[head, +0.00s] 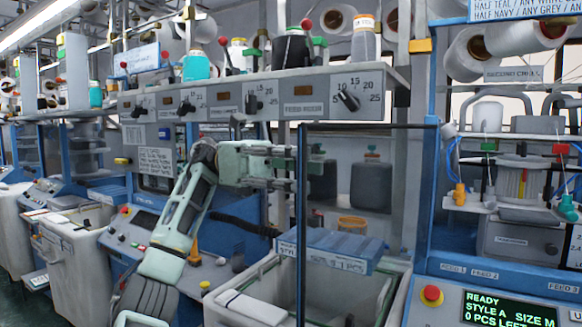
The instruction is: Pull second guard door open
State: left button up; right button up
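A clear guard door with a thin dark frame (301,235) stands swung out from the left post of the right-hand knitting machine (432,200), whose sign reads "SECOND", the rest unclear. The door's top bar runs left from that post, and its free upright edge is at the picture's middle. The machine's opening shows uncovered. My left gripper (308,163) is at the upper part of this free edge, its fingers level and pointing right. The fingers overlap the dark upright, and I cannot tell whether they grip it or only touch it. My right gripper is not in view.
Below the door stands a pale bin (250,288) with a blue labelled box (330,248) above it. A control panel (490,308) with a red button and a green-lettered screen is at the lower right. A shelf with dials (345,98) runs above my arm.

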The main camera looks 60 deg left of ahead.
pick_arm(q)
jog(key=v, duration=0.7)
jog(key=shift+a, duration=0.2)
jog(key=shift+s, duration=0.1)
dwell(0.6)
